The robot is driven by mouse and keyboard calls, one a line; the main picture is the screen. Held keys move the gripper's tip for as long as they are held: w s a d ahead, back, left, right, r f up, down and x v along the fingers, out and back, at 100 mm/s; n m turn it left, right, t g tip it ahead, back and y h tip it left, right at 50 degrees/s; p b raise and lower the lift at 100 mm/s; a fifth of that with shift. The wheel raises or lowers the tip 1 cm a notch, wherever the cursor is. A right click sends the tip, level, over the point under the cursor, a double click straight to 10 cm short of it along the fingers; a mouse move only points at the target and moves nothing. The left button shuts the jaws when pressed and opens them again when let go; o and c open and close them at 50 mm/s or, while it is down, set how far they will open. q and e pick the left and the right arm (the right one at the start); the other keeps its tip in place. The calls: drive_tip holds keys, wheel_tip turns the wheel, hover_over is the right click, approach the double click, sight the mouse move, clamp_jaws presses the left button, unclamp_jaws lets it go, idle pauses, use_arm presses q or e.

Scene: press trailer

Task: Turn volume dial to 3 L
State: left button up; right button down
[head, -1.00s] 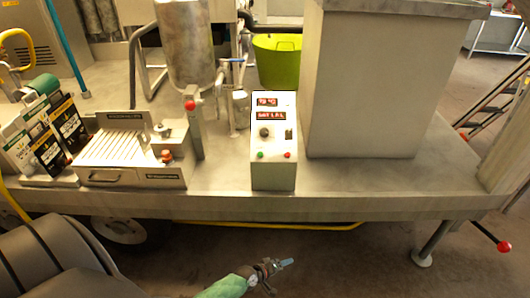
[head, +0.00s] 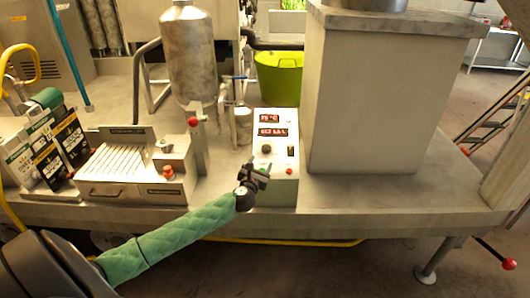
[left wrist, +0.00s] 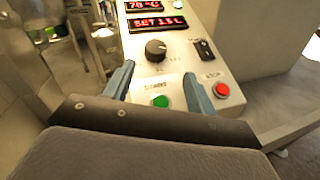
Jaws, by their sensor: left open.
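The control box (head: 285,186) is a white panel on the trailer deck. In the left wrist view the black volume dial (left wrist: 156,49) sits below a red display (left wrist: 158,23) that appears to read "SET 1.5 L". A second display (left wrist: 143,5) above it reads about 78 °C. My left gripper (head: 262,168) is in front of the lower part of the box. In the left wrist view its blue fingers (left wrist: 160,82) are open, apart and empty, with the dial beyond and between their tips. My right gripper is not in view.
A black switch (left wrist: 204,49) is right of the dial. A green button (left wrist: 161,101) and a red button (left wrist: 221,90) lie below, near the fingers. A large grey cabinet (head: 375,110) stands right of the box. A lever post (head: 197,145) and pipes stand left.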

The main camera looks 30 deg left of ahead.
sight(266, 149)
use_arm(q)
drive_tip(key=shift+w+a+r+n, duration=0.15)
drive_tip(key=shift+a+r+n, duration=0.05)
drive_tip(key=shift+r+n, duration=0.1)
drive_tip(key=shift+w+a, duration=0.25)
drive_tip(key=shift+w, duration=0.25)
drive_tip(key=p+x, duration=0.2)
drive_tip(key=x, duration=0.3)
drive_tip(key=shift+w, duration=0.1)
drive_tip(key=shift+w+a, duration=0.2)
drive_tip(key=shift+w, duration=0.5)
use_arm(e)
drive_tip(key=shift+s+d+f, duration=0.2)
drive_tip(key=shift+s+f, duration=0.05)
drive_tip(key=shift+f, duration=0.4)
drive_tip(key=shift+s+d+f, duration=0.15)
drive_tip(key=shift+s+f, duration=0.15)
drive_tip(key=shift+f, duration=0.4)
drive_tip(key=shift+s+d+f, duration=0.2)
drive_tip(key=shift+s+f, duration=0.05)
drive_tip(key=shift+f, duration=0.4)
use_arm(q)
drive_tip(key=c, duration=1)
drive_tip(key=shift+p, duration=0.3)
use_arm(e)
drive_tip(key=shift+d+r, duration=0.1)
